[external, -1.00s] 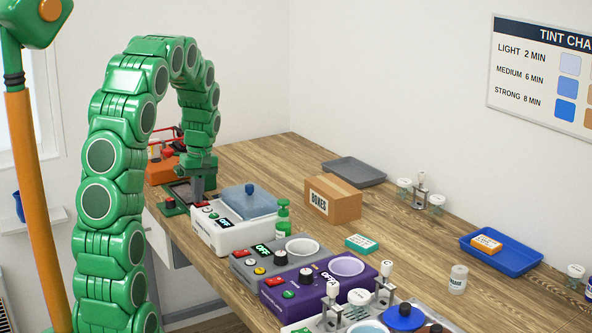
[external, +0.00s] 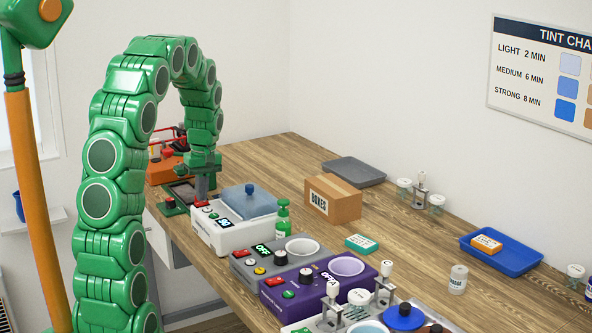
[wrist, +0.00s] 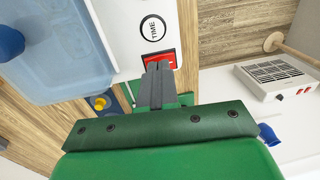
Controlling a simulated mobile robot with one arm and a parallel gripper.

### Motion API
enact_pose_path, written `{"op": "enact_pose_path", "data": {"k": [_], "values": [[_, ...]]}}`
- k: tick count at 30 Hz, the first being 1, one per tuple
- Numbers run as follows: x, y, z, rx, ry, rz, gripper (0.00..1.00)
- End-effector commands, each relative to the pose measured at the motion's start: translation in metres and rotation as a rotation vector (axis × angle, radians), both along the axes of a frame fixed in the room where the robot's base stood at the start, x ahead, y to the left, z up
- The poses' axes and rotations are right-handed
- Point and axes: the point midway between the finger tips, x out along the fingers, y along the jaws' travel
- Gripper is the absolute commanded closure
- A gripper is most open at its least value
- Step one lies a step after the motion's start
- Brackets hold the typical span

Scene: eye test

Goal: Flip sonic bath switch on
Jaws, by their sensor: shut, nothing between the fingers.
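The sonic bath (external: 215,237) is a white box with a clear blue lid and blue knob, at the far-left part of the bench. Its small black display (external: 224,222) is lit with what look like digits, too small to read surely. The bath's white panel (wrist: 125,30) also shows in the wrist view, with a round TIME dial (wrist: 153,28). Beside the dial is a red rocker switch (wrist: 158,55), partly hidden by my fingertips. My gripper (external: 201,198) is shut and empty, its tips at the switch; in the wrist view the tips (wrist: 159,68) appear to touch it.
A BOXES carton (external: 345,207) stands behind. An orange device (external: 160,170) is beyond my gripper.

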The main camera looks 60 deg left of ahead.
Motion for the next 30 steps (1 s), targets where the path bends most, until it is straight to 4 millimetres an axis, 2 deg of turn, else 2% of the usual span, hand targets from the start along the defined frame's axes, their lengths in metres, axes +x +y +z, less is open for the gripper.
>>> {"op": "enact_pose_path", "data": {"k": [9,14,20,30], "values": [[0.000,0.000,0.000,-0.001,0.001,0.000,1.00],[-0.001,0.000,0.009,-0.001,0.000,0.001,1.00],[-0.004,0.000,0.039,0.001,-0.002,0.001,1.00],[-0.011,0.000,0.103,0.003,-0.003,-0.001,1.00]]}}
